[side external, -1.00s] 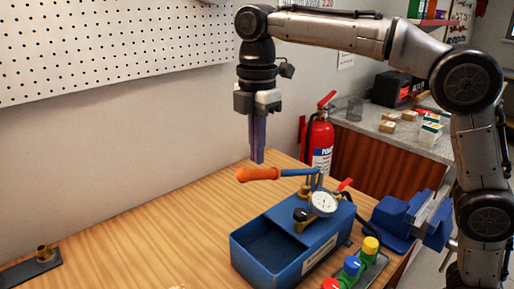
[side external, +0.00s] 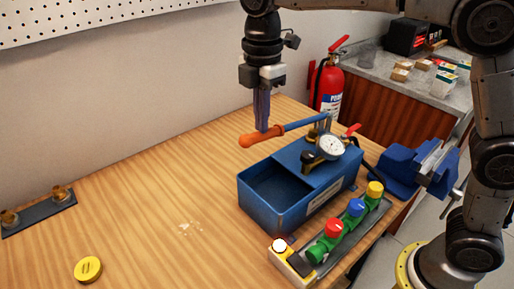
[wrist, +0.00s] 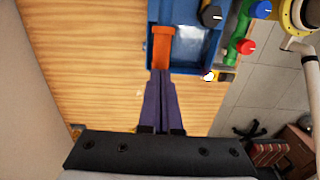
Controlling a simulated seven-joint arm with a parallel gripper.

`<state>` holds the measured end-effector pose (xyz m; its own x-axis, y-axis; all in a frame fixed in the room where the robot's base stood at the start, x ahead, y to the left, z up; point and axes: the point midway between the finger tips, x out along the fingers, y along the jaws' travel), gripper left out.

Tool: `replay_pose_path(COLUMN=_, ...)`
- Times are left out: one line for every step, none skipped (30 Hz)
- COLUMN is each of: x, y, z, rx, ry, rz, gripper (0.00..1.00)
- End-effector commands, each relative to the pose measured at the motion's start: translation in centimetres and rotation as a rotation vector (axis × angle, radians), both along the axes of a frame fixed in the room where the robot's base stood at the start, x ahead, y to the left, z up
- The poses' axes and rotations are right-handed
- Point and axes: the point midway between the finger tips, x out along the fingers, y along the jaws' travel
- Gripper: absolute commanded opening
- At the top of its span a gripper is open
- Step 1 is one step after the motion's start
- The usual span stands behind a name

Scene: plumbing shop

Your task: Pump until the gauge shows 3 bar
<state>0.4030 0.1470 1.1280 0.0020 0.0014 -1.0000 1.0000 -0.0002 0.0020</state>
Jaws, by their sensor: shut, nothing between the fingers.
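The blue test pump (side external: 318,190) stands on the wooden bench with its open tank at the left. Its blue lever with an orange handle (side external: 262,137) points left and slopes slightly down toward the handle end. The round white gauge (side external: 333,146) sits on top of the pump; its needle is too small to read. My gripper (side external: 262,128) is shut and empty, pointing down, with its fingertips at the handle's upper side, seemingly touching it. In the wrist view the shut fingers (wrist: 161,74) meet the end of the orange handle (wrist: 162,45).
A manifold with red (side external: 333,228), blue and yellow knobs lies in front of the pump, beside a box with a lit button (side external: 279,245). A blue vise (side external: 415,168) is at the right, a fire extinguisher (side external: 328,88) behind. A yellow cap (side external: 88,269) lies at front left.

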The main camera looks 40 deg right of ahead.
Motion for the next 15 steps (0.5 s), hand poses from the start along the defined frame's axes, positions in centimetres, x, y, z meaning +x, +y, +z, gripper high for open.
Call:
replay_pose_path(x=-0.1, y=0.1, z=-0.8, rx=-0.002, ry=0.004, rz=0.001, gripper=0.00)
replay_pose_path(x=-0.1, y=0.1, z=-1.1, rx=-0.002, ry=0.005, rz=0.001, gripper=0.00)
replay_pose_path(x=-0.1, y=0.2, z=-1.6, rx=-0.002, ry=0.005, rz=0.001, gripper=0.00)
replay_pose_path(x=-0.1, y=0.3, z=-1.9, rx=-0.002, ry=0.004, rz=0.001, gripper=0.00)
replay_pose_path(x=-0.1, y=0.3, z=-2.2, rx=-0.002, ry=0.005, rz=0.001, gripper=0.00)
replay_pose_path(x=-0.1, y=0.4, z=-2.7, rx=-0.002, ry=0.004, rz=0.001, gripper=0.00)
replay_pose_path(x=-0.1, y=0.5, z=-3.1, rx=-0.002, ry=0.004, rz=0.001, gripper=0.00)
replay_pose_path(x=-0.1, y=0.5, z=-3.4, rx=-0.002, ry=0.005, rz=0.001, gripper=0.00)
replay_pose_path(x=-0.1, y=0.6, z=-3.9, rx=-0.002, ry=0.004, rz=0.001, gripper=0.00)
replay_pose_path(x=-0.1, y=0.6, z=-4.2, rx=-0.002, ry=0.005, rz=0.001, gripper=0.00)
replay_pose_path(x=-0.1, y=0.7, z=-4.6, rx=-0.002, ry=0.005, rz=0.001, gripper=0.00)
replay_pose_path(x=-0.1, y=0.8, z=-5.0, rx=-0.002, ry=0.004, rz=0.001, gripper=0.00)
replay_pose_path(x=-0.1, y=0.8, z=-5.4, rx=-0.002, ry=0.005, rz=0.001, gripper=0.00)
replay_pose_path(x=-0.1, y=0.9, z=-5.7, rx=-0.002, ry=0.005, rz=0.001, gripper=0.00)
replay_pose_path(x=0.0, y=0.9, z=-6.0, rx=-0.001, ry=0.003, rz=0.001, gripper=0.00)
